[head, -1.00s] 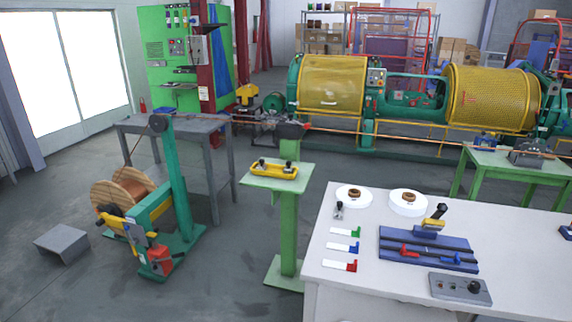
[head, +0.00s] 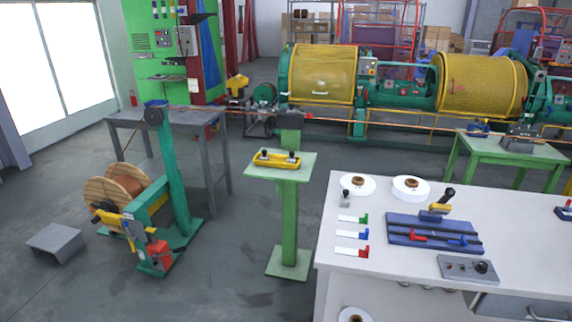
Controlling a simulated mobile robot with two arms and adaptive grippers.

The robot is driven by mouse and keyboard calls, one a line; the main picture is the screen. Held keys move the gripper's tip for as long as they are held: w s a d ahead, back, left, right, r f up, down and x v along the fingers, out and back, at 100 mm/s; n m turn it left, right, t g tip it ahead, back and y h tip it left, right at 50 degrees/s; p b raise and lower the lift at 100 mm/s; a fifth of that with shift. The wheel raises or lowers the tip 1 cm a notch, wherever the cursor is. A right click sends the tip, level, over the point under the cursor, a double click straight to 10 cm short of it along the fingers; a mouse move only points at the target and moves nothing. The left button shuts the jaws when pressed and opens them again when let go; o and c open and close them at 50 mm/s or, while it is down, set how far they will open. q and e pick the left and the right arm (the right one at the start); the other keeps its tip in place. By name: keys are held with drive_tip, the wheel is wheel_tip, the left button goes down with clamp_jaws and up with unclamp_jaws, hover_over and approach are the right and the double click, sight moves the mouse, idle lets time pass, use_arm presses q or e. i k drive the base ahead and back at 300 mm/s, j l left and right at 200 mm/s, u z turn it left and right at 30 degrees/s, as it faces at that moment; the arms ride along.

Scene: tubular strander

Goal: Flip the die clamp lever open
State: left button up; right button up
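A dark block (head: 290,118), which looks like the die clamp, sits on top of the green post (head: 290,220). A small red part (head: 309,116) shows at its right side and may be its lever or the end of it. A copper strand (head: 380,123) runs to the right from the block. At this size I cannot tell whether the lever is open or shut. Neither of my grippers is in view.
A green plate on the post carries a yellow tray (head: 276,160) with black knobs. A white workbench (head: 390,285) with tools and spools stands at the right. A wooden reel (head: 118,190) stands left. Open floor (head: 215,270) lies between reel and post.

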sight(309, 116)
drive_tip(key=i+j, duration=1.3)
drive_tip(key=i, duration=0.15)
drive_tip(key=i+l, duration=0.15)
drive_tip(key=i, duration=0.3)
drive_tip(key=i+l, duration=0.15)
drive_tip(key=i, duration=0.25)
drive_tip(key=i+l, duration=0.15)
drive_tip(key=i, duration=0.3)
